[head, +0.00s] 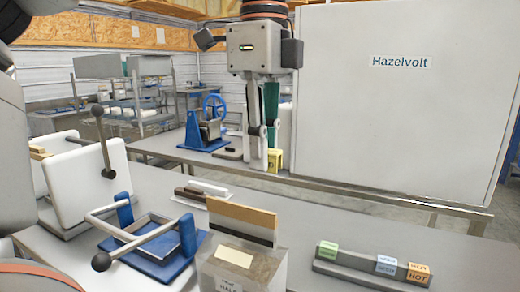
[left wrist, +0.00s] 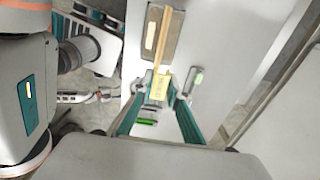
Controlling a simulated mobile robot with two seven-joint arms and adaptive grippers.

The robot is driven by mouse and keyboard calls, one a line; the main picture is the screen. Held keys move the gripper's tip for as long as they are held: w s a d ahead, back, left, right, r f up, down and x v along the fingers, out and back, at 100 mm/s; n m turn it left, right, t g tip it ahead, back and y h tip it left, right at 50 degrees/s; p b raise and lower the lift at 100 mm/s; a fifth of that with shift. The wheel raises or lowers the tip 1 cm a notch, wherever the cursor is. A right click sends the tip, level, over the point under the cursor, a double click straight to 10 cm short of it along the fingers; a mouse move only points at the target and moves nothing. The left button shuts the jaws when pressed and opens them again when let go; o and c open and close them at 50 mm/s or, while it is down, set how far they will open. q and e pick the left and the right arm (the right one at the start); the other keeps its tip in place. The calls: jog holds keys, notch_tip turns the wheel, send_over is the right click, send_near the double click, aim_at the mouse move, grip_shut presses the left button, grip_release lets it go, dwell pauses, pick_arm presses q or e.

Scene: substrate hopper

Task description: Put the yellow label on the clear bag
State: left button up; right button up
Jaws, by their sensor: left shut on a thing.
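My left gripper (head: 265,165) points down above the far part of the table in the head view. A small yellow label block (head: 275,160) is at its fingertips. In the left wrist view, the fingers (left wrist: 163,88) are shut on this yellow label (left wrist: 158,88), which bears dark print too small to read. At the front of the head view stands a greyish, see-through bag-like package (head: 215,272) with a cream patch and a tan board along its top; I cannot tell for certain that it is the clear bag. My right gripper is not in view.
A grey rail (head: 340,268) at the front right holds a green block (head: 328,250), a blue block (head: 386,264) and an orange block (head: 418,272). A blue press with a handwheel (head: 208,125) stands behind. A blue-based lever device (head: 150,250) is at the left.

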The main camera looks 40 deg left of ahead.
aim_at(261, 216)
pick_arm(q)
jog(key=shift+s, duration=0.3)
jog(key=shift+f+b, duration=0.3)
jog(key=shift+f, duration=0.2)
jog(key=shift+w+f+b, duration=0.1)
jog(key=shift+f+b, duration=0.25)
jog(key=shift+f, duration=0.4)
jog(key=shift+f+b, duration=0.7)
jog(key=shift+f, duration=0.95)
jog(key=shift+a+f+b, duration=0.1)
jog(key=shift+f+b, duration=0.35)
jog(key=shift+f, duration=0.25)
jog(key=shift+f+b, duration=0.3)
jog(key=shift+f, duration=0.5)
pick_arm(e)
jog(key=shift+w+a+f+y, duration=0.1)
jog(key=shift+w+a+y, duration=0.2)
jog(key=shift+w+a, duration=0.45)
pick_arm(q)
jog(key=shift+b, duration=0.3)
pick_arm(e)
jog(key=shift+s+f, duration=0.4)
